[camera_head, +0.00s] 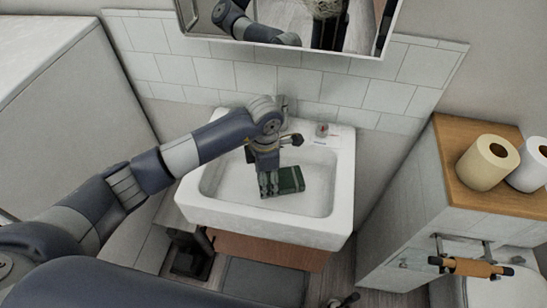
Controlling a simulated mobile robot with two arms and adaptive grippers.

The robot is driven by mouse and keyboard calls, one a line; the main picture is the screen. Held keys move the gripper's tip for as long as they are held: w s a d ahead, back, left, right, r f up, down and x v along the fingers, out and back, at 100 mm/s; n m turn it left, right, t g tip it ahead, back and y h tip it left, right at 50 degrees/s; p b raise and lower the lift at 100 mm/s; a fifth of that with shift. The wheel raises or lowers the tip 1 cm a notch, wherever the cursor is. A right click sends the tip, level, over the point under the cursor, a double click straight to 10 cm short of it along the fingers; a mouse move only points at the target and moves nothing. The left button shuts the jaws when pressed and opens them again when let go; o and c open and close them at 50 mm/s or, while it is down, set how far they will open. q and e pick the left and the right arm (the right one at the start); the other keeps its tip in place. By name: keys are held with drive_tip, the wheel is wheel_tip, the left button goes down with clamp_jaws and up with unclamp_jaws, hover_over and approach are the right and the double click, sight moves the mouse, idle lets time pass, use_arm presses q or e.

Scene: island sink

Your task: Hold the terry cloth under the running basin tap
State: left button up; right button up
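The terry cloth (291,180) is a dark green folded piece low in the white basin (335,196). My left gripper (268,186) points down into the basin at the cloth's left end. The tap (283,103) stands at the back of the basin and is largely hidden behind my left wrist. No water stream can be made out. My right gripper cannot be made out.
A mirror (290,22) hangs above the white wall tiles (330,88). A small item (322,130) sits on the basin's back ledge. At right, two paper rolls (487,163) stand on a wooden ledge (448,150). The right part of the basin is empty.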

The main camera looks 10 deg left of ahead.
use_arm(q)
drive_tip(key=shift+s+d+r+p, duration=0.15)
drive_tip(key=shift+s+r+p, duration=0.1)
drive_tip(key=shift+r+p, duration=0.15)
drive_tip(key=shift+s+d+r+p, duration=0.3)
drive_tip(key=shift+s+r+p, duration=0.25)
drive_tip(key=shift+s, duration=0.05)
drive_tip(key=shift+s+d+r+p, duration=0.3)
drive_tip(key=shift+s+r+p, duration=0.25)
drive_tip(key=shift+s, duration=0.05)
drive_tip(key=shift+s+d+r+p, duration=0.35)
drive_tip(key=shift+s+r+p, duration=0.15)
drive_tip(key=shift+s, duration=0.3)
